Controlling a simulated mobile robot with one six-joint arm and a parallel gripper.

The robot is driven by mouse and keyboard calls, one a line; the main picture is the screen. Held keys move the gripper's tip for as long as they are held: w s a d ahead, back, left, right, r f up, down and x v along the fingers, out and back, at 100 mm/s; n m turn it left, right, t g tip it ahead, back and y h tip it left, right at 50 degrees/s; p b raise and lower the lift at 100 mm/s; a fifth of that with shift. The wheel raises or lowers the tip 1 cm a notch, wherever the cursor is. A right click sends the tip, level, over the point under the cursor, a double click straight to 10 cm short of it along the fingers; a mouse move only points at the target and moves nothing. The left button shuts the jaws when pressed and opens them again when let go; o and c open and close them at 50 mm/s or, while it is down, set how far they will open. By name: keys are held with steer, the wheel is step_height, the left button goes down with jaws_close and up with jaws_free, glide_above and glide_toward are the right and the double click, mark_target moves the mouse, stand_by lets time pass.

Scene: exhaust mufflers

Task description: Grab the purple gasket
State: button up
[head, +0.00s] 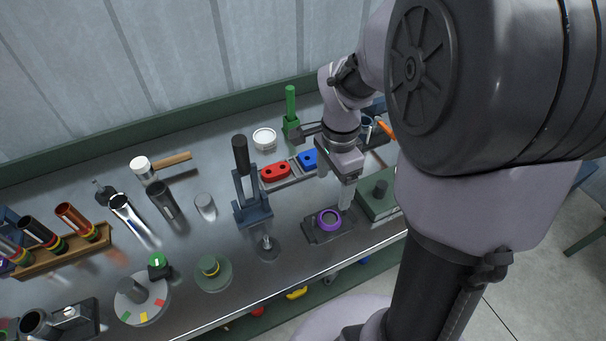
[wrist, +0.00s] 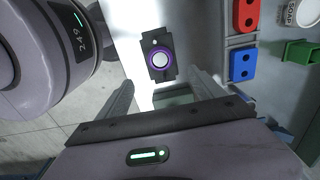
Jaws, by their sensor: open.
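The purple gasket (head: 329,228) is a ring lying on a dark fixture plate (head: 311,232) near the front edge of the bench. In the wrist view the gasket (wrist: 160,69) sits around a pale round centre on the dark plate (wrist: 157,80). My gripper (head: 346,192) is open and empty, above and slightly behind the gasket, apart from it. In the wrist view my gripper (wrist: 163,92) has its two fingers spread, with the gasket ahead of the gap between them.
Red (head: 275,171) and blue (head: 308,159) flanges lie in a tray behind the gasket. A dark blue stand with a black handle (head: 241,155) is to the left. A small metal post (head: 267,242) is at the left.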

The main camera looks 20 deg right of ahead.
mark_target(329, 219)
step_height(329, 219, down, 13)
steer(key=b, duration=0.6)
steer(key=shift+d, duration=0.1)
steer(key=shift+r, duration=0.1)
steer(key=c, duration=1.4)
